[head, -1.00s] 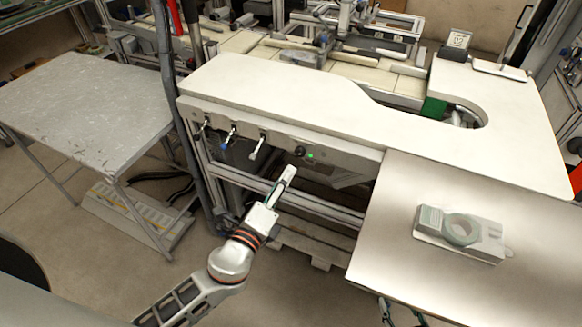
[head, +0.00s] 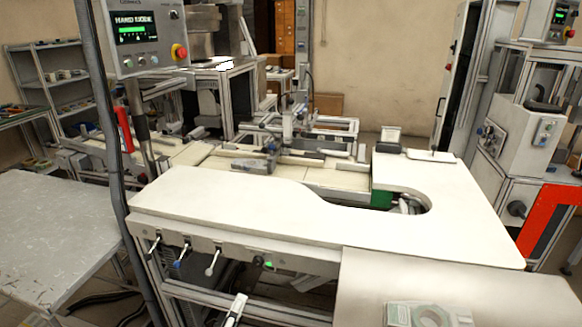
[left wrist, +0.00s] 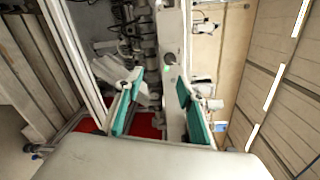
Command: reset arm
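My left gripper (head: 235,309) shows only its tip at the bottom edge of the head view, in front of the white workbench (head: 235,205) and below its top. In the left wrist view the left gripper (left wrist: 160,112) has its two teal-padded fingers apart, with nothing held between them. My right gripper is in no view.
A row of small levers (head: 211,262) is on the workbench's front panel. A scratched grey table (head: 45,235) stands at the left. A control box (head: 147,38) with a red button is at the upper left. Machines and shelves stand behind.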

